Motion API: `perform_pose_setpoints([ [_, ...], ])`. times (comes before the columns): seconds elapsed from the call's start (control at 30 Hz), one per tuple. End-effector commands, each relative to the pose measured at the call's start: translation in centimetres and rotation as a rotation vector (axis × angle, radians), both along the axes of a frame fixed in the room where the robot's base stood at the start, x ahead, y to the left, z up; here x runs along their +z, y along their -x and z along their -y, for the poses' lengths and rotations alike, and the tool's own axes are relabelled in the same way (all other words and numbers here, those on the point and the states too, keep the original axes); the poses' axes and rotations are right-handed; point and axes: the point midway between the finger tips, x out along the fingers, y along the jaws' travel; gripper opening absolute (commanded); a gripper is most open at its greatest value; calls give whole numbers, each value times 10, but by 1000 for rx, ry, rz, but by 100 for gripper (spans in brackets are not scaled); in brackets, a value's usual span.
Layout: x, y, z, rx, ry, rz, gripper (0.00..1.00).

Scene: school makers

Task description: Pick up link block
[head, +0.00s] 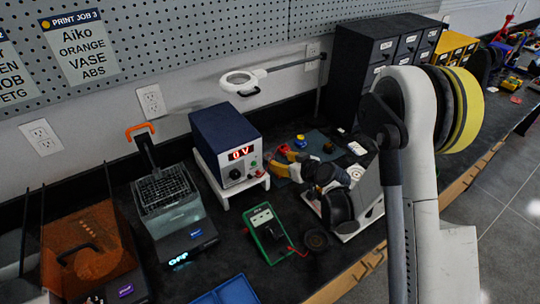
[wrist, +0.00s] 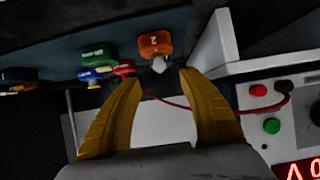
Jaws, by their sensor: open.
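Several small labelled blocks stand on a dark teal mat (wrist: 60,40) in the wrist view. An orange block marked 2 (wrist: 155,44) is just beyond my fingertips. A green block (wrist: 98,53), a blue and yellow block (wrist: 90,75) and a red block (wrist: 124,68) stand close together left of it. A dark block (wrist: 18,78) is at the far left. I cannot tell which one is the link block. My gripper (wrist: 160,80) is open, with nothing held between its yellow fingers. In the head view, my gripper (head: 277,159) is low over the bench beside the power supply.
The blue power supply (head: 226,145) on its white stand (head: 222,198) is close left of my gripper. A green-framed meter (head: 266,232) with a red lead lies in front. A magnifier lamp (head: 240,82) hangs behind. Black drawers (head: 375,50) stand at the back right.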

Motion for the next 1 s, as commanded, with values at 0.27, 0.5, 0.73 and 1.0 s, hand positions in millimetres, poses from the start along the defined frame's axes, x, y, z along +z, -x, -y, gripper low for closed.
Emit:
perform_pose_setpoints([
  [0.27, -22, -31, -22, 1, 0, -1, 48],
  [0.5, -39, -55, -41, 1, 0, -1, 48],
  [0.73, -45, -69, -50, 0, -1, -2, 48],
  [1.0, -44, -69, -49, 0, -1, -2, 20],
])
